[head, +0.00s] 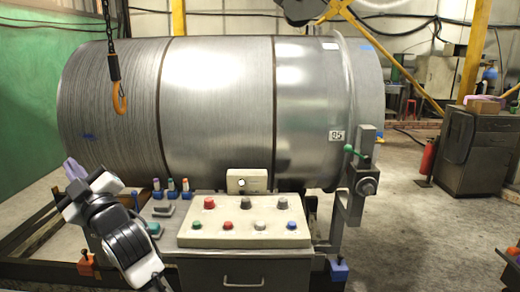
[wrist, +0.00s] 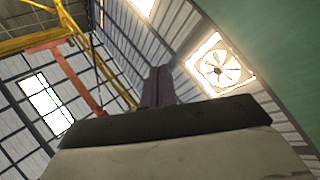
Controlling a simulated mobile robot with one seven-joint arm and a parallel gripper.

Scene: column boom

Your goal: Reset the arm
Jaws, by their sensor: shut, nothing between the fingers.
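My gripper (head: 72,170) is at the left in the head view, at the end of my white and black arm. It points up and to the left, in front of the lower left part of a large metal drum. Its fingers are together, with nothing between them. In the wrist view the shut fingers (wrist: 158,86) stand up in the middle, against the roof and a square fan.
The metal drum (head: 220,100) fills the middle. A control panel (head: 245,233) with colored knobs is right of my arm. A hook (head: 120,100) hangs above my gripper. A clamp post (head: 358,185) stands at the drum's right. Open floor lies farther right.

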